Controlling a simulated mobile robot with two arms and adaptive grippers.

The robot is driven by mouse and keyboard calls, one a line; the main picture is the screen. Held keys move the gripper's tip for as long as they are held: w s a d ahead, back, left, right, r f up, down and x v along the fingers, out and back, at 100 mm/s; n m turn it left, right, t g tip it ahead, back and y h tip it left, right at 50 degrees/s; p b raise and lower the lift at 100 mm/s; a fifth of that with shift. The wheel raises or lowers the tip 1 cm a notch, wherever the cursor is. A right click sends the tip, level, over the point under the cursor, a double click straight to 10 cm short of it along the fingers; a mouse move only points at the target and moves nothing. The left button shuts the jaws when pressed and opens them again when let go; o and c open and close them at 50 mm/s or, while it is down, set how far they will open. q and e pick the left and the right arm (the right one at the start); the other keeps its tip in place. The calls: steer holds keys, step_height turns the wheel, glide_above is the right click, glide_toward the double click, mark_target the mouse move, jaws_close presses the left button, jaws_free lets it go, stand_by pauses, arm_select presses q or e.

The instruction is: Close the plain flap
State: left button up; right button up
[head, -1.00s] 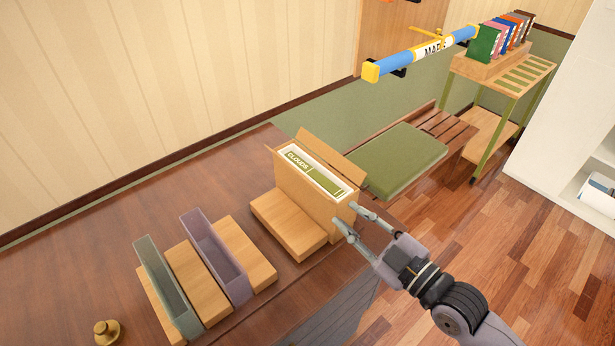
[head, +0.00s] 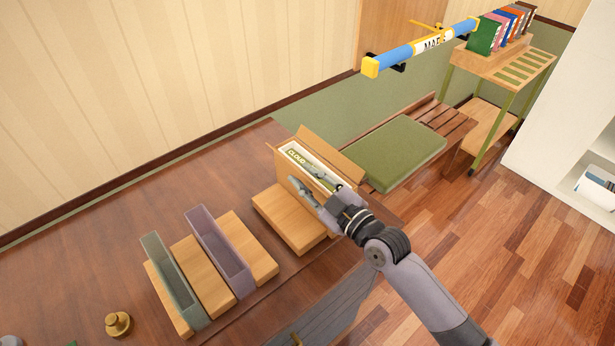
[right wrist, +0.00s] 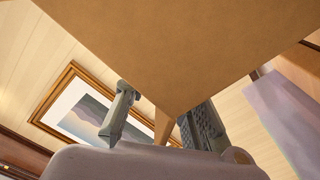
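A cardboard box (head: 291,187) stands on the brown desk with its top open. A long flap (head: 333,151) stands raised along its far side, and a short flap shows at its left end. I cannot tell which flap is the plain one. A white-edged, green-labelled item reading "CLOUD" (head: 296,156) fills the box. My right gripper (head: 303,176) is over the near side of the box top, hiding part of it. Its fingers are apart in the right wrist view (right wrist: 160,120), where a brown panel (right wrist: 190,45) looms close; contact is unclear. My left gripper is out of view.
Wooden blocks (head: 290,222) lie before the box. Green (head: 173,280) and purple (head: 218,250) trays stand left, near a brass knob (head: 118,323). A green-cushioned bench (head: 395,155) lies beyond the desk.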

steer(key=shift+c, duration=0.2)
jaws_close()
steer(key=shift+d, duration=0.1)
stand_by(0.4)
steer(key=m, duration=0.3)
steer(key=shift+w+d+r+m, duration=0.25)
steer(key=shift+m, duration=0.05)
steer(key=shift+w+d+m, duration=0.1)
steer(key=shift+d+m, duration=0.05)
steer(key=shift+m, duration=0.65)
steer(key=shift+w+d+m, duration=0.1)
steer(key=shift+d+m, duration=0.05)
steer(key=shift+m, duration=0.65)
steer(key=shift+c, duration=2.1)
jaws_free()
steer(key=o, duration=0.5)
steer(key=shift+c, duration=0.2)
